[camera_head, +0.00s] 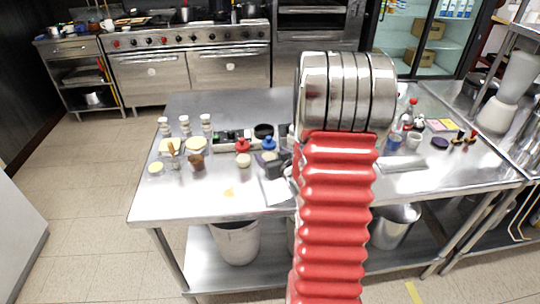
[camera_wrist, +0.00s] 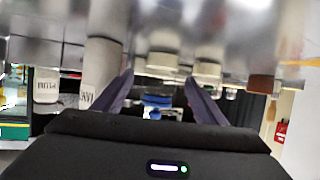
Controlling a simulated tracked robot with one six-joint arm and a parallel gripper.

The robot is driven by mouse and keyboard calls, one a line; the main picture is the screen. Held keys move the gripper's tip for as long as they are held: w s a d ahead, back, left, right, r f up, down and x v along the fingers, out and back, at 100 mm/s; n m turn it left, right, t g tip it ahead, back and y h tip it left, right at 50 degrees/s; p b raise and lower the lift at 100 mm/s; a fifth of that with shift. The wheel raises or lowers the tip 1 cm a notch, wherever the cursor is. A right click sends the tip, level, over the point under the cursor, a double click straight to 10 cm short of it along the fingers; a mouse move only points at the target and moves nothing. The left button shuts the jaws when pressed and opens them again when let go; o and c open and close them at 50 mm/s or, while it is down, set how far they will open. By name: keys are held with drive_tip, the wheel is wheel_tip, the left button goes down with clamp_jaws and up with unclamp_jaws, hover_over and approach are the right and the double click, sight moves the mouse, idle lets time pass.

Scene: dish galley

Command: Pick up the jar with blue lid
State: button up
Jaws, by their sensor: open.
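The jar with the blue lid (camera_head: 269,144) stands on the steel table in the head view, right of a jar with a red lid (camera_head: 243,146). Its lower part is partly hidden by dark shapes in front. The wrist view seems to be upside down; there a blue lid (camera_wrist: 157,101) shows between my two fingers, farther off. My gripper (camera_wrist: 158,92) is open, with its dark fingers apart and nothing held between them. In the head view my red and silver arm covers the table's middle, and the gripper is hard to make out.
The steel table (camera_head: 200,205) has a clear front left area. White-capped shakers (camera_head: 206,123) and small jars (camera_head: 196,162) stand at the left. A dark tray (camera_head: 228,146) lies behind the lidded jars. Bottles (camera_head: 407,114) and cups stand right of my arm.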

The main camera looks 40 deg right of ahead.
sight(269, 137)
drive_tip(key=shift+x, duration=1.75)
drive_tip(key=shift+c, duration=0.2)
drive_tip(key=c, duration=1.3)
drive_tip(key=shift+r, duration=0.1)
drive_tip(key=shift+r, duration=4.95)
